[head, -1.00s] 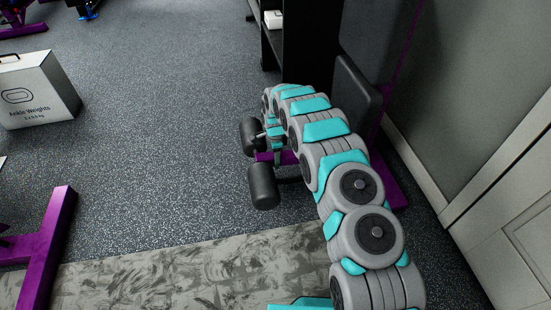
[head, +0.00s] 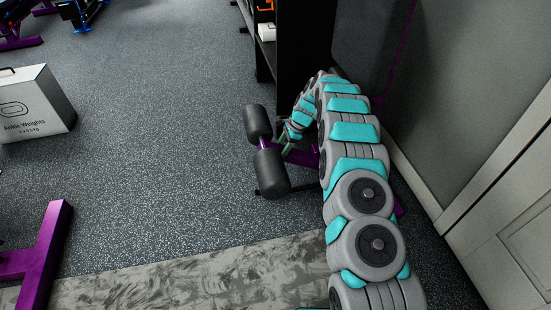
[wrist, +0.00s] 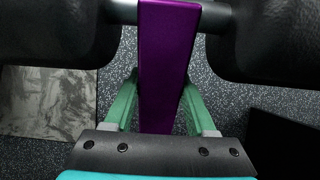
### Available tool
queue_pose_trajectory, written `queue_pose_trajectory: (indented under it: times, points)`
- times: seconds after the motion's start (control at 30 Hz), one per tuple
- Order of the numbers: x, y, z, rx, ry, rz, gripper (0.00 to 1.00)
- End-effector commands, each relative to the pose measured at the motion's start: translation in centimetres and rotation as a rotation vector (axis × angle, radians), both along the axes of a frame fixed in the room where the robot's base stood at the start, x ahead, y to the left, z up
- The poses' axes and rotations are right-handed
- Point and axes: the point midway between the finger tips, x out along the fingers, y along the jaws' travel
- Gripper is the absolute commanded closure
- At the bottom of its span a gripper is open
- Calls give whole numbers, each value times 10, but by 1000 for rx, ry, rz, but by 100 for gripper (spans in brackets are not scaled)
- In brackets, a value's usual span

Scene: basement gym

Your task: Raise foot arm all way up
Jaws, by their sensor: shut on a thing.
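The foot arm is a purple bar (wrist: 165,70) with black foam rollers on a cross rod at its end. In the head view its two rollers (head: 268,150) sit left of my arm, above the floor. In the wrist view the purple bar runs between the green fingers of my gripper (wrist: 158,105), and a roller (wrist: 275,40) shows on each side. My gripper is shut on the purple bar just short of the rollers. In the head view my gripper (head: 287,140) is small and partly hidden by my arm and a roller. The bar's base is mostly hidden behind my arm.
A black shelf unit (head: 300,50) stands behind the machine, with a wall and door on the right. An Ankle Weights box (head: 35,105) and a purple frame (head: 45,250) are on the left. Speckled floor (head: 165,140) between them is clear; a grey mat (head: 190,275) lies in front.

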Motion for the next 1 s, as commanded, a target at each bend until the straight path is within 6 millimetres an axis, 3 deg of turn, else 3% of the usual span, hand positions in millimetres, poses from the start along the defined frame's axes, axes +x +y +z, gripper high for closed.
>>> queue_pose_trajectory:
  times: [0.2, 0.67, 0.7, 0.93, 1.0]
  points:
    - [3, -8, 11, 56, 16, -1, 100]
    - [2, -10, 13, 69, 21, 0, 100]
    - [2, -10, 13, 69, 21, 0, 39]
    - [3, -9, 13, 68, 20, 0, 14]
    - [3, -9, 13, 68, 20, 0, 14]
